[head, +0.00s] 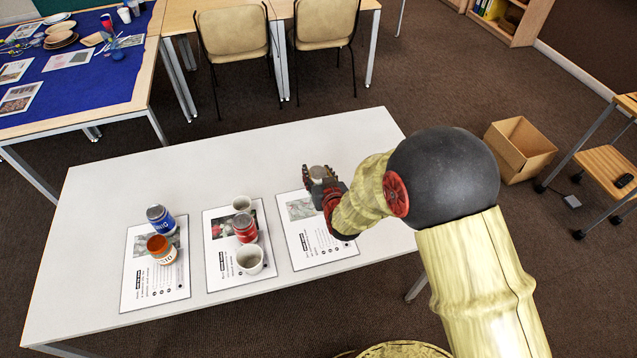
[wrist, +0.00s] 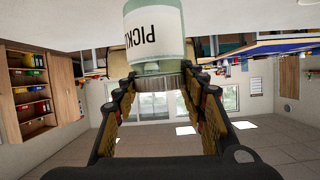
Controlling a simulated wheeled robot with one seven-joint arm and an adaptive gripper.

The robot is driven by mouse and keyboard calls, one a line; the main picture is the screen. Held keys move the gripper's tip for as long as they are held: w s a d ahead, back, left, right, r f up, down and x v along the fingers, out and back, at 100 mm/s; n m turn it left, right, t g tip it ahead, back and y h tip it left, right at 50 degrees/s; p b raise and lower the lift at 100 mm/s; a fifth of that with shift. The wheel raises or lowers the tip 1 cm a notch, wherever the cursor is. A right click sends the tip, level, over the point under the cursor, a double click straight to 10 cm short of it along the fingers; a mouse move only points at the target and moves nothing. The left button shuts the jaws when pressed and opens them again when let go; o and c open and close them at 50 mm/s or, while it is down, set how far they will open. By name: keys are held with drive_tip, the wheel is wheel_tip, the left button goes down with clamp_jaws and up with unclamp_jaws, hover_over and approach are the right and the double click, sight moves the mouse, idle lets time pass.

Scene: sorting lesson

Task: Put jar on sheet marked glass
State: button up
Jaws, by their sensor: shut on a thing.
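The jar (wrist: 153,30) has a pale green and white label with black letters that read PICK and a metal lid (wrist: 158,82). My gripper (head: 318,178) is shut on it near the lid. In the wrist view, which is upside down, the fingers (wrist: 160,88) sit on both sides of the lid. In the head view only a small pale part of the jar shows between the fingers, by the right sheet's upper right edge. I cannot tell whether its base touches anything. The right sheet (head: 310,242) is partly covered by my arm and bears no other object. The sheets' words are too small to read.
The table behind the sheets is clear.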

drive_tip(key=w+f, duration=0.1)
drive_tip(key=f, duration=0.1)
drive_tip(key=w+f+b, duration=0.1)
drive_tip(key=w+f, duration=0.1)
drive_tip(key=shift+w, duration=0.15)
drive_tip(key=shift+f+b, duration=0.8)
drive_tip(key=shift+f, duration=0.8)
drive_tip(key=shift+f, duration=0.1)
drive_tip(key=o, duration=1.3)
drive_tip(key=shift+c, duration=0.2)
